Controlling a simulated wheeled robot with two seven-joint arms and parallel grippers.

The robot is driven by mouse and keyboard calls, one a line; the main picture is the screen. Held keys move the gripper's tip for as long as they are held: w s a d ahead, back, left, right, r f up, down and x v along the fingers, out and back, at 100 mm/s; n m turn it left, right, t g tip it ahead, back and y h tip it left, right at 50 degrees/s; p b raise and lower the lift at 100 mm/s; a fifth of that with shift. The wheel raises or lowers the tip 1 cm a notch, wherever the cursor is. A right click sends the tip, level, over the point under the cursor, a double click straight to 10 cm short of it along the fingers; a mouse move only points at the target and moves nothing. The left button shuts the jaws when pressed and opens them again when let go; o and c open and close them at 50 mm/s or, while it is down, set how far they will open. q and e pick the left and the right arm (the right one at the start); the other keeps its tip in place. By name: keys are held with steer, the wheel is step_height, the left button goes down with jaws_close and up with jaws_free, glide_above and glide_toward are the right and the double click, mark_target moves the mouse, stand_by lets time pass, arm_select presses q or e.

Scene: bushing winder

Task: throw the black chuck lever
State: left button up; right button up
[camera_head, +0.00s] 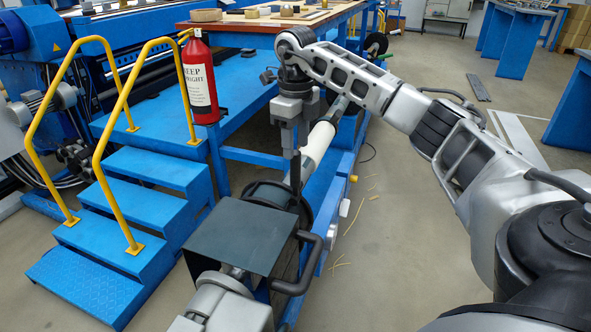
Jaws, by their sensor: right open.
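The black chuck lever (295,174) appears as a slim dark upright bar at the dark round chuck (265,190), at the near end of the pale roller (318,143). My right gripper (292,150) points down from above, directly over the lever. Its jaws are open. The fingers and lever overlap in this view, so I cannot tell whether they touch.
A dark box-like cover (240,236) stands in front of the chuck, with a thick black curved bar (304,262) at its right side. Blue steps (150,170) with yellow rails and a red fire extinguisher (199,80) stand left. Grey floor on the right is mostly clear.

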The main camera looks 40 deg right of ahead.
mark_target(296, 165)
step_height(296, 165, down, 6)
steer(key=shift+f+b, duration=0.1)
steer(key=shift+b, duration=0.4)
arm_select(q)
steer(key=shift+w+d+f+g, duration=0.1)
steer(key=shift+d+f+g, duration=0.05)
steer(key=shift+f, duration=0.4)
steer(key=shift+w+d+f+g, duration=0.1)
steer(key=shift+d+f+g, duration=0.05)
steer(key=shift+f, duration=0.4)
arm_select(e)
jaws_close()
